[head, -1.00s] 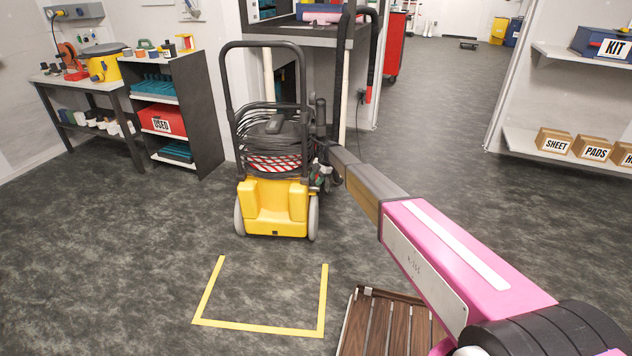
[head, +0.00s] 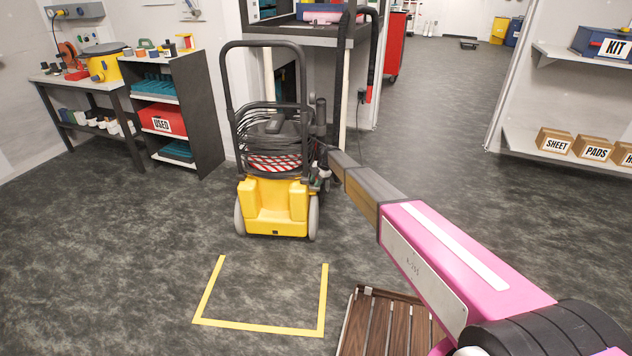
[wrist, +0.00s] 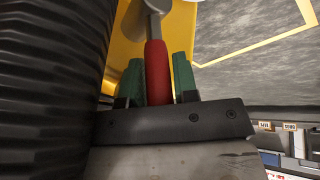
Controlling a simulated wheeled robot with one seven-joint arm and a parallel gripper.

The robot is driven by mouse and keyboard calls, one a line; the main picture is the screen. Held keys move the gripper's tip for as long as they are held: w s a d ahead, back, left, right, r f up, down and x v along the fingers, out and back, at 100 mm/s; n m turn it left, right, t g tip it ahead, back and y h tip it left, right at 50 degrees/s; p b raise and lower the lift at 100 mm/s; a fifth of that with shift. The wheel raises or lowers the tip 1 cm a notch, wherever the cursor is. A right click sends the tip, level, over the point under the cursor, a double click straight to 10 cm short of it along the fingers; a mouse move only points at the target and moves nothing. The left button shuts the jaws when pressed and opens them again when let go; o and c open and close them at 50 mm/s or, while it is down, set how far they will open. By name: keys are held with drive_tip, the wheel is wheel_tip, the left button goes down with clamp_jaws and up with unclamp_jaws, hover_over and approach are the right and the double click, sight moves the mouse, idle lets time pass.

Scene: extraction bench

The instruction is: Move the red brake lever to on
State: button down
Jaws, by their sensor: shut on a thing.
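The red brake lever (wrist: 156,72) shows in the wrist view, with a grey metal shaft (wrist: 153,22) at its far end. My gripper (wrist: 158,80) has its two green fingers on either side of the red grip and is shut on it. The lever belongs to the yellow wheeled machine (head: 272,207), whose yellow body also shows in the wrist view (wrist: 126,45). In the head view my gripper is at the machine's right side, and the lever is mostly hidden there.
A black ribbed hose or tank (wrist: 45,90) fills the left of the wrist view, close to my gripper. A yellow floor outline (head: 262,328) lies in front of the machine. A slatted wooden platform (head: 390,325) is at the lower right. Shelves (head: 180,110) stand at the left.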

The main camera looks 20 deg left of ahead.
drive_tip(key=shift+s+d+f+n+t+y, duration=0.25)
drive_tip(key=shift+s+f+t, duration=0.4)
drive_tip(key=shift+t, duration=0.7)
drive_tip(key=shift+s+f+n+t+y, duration=0.35)
drive_tip(key=shift+s+f+t, duration=0.3)
drive_tip(key=shift+t, duration=0.75)
drive_tip(key=shift+s+d+f+n+t+y, duration=0.25)
drive_tip(key=shift+s+f+t, duration=0.35)
drive_tip(key=shift+t, duration=0.75)
drive_tip(key=shift+a, duration=0.1)
drive_tip(key=c, duration=1.2)
unclamp_jaws()
drive_tip(key=shift+o, duration=0.2)
drive_tip(key=shift+s, duration=0.1)
drive_tip(key=v, duration=1)
drive_tip(key=shift+d+r, duration=0.2)
drive_tip(key=shift+d, duration=0.1)
